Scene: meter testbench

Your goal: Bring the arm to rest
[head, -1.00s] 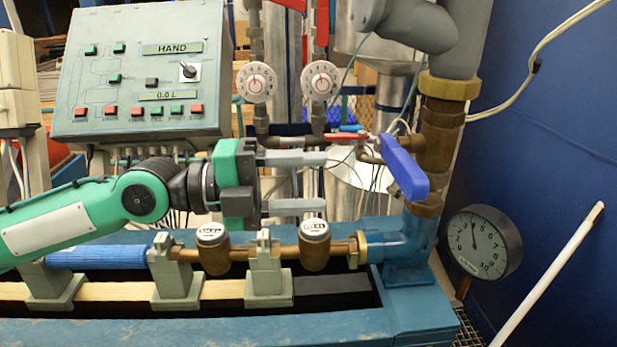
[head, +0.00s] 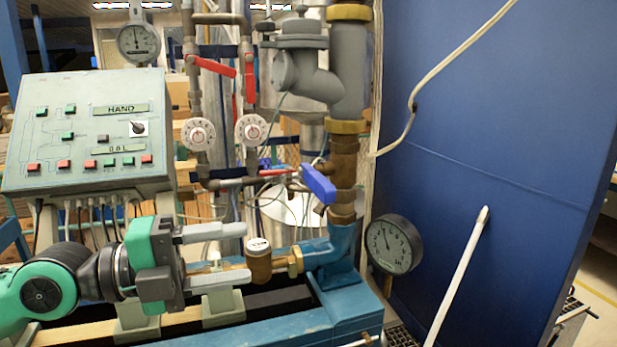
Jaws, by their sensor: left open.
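My left gripper (head: 246,254) is at the lower left of the head view, its two grey fingers pointing right. It is open, with a wide gap between the fingers and nothing held. The fingers overlap the bench pipe in the picture, and the brass meter (head: 258,262) shows just right of the fingertips. I cannot tell whether they touch. The green and black arm comes in from the lower left edge. The blue valve handle (head: 318,184) is above and right of the gripper, clear of it. My right gripper is not in view.
The control panel (head: 88,130) stands at the left above my arm. A pressure gauge (head: 393,245) is to the right of the blue bench (head: 345,302). Two white dials (head: 250,130) and red-handled valves (head: 223,66) sit on the vertical pipes. A white rod (head: 460,275) leans on the blue wall.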

